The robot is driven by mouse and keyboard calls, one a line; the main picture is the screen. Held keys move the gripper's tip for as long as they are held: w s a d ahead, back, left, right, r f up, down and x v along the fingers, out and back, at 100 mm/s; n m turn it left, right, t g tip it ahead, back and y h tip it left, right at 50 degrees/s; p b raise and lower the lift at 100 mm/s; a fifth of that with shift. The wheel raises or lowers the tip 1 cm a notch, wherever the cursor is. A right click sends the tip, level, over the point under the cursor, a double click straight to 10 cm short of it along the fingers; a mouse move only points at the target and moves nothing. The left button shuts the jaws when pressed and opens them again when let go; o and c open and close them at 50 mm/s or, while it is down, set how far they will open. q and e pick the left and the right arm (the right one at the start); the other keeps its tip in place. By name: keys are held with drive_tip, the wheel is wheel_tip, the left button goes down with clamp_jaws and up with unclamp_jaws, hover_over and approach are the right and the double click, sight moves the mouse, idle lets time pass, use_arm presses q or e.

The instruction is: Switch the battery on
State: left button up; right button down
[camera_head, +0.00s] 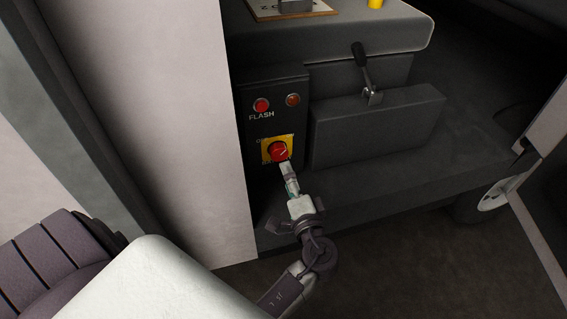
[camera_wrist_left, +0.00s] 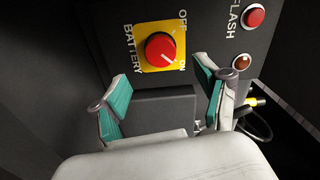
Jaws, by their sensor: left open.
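The battery switch is a red round knob (camera_head: 278,151) on a yellow plate (camera_head: 265,146), set in the dark control panel (camera_head: 273,97). In the left wrist view the knob (camera_wrist_left: 160,48) sits between the OFF and BATTERY lettering, and its white mark points to the lower right, toward ON. My left gripper (camera_head: 286,168) is just in front of the knob in the head view. In the left wrist view its teal-padded fingers (camera_wrist_left: 163,78) are apart and empty, with the knob beyond their tips. I see no contact. My right gripper is out of view.
A dark box (camera_head: 378,127) with a lever (camera_head: 361,58) is right of the panel. A pale wall (camera_head: 150,100) stands close on the left.

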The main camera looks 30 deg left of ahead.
use_arm(q)
drive_tip(key=shift+v, duration=2.1)
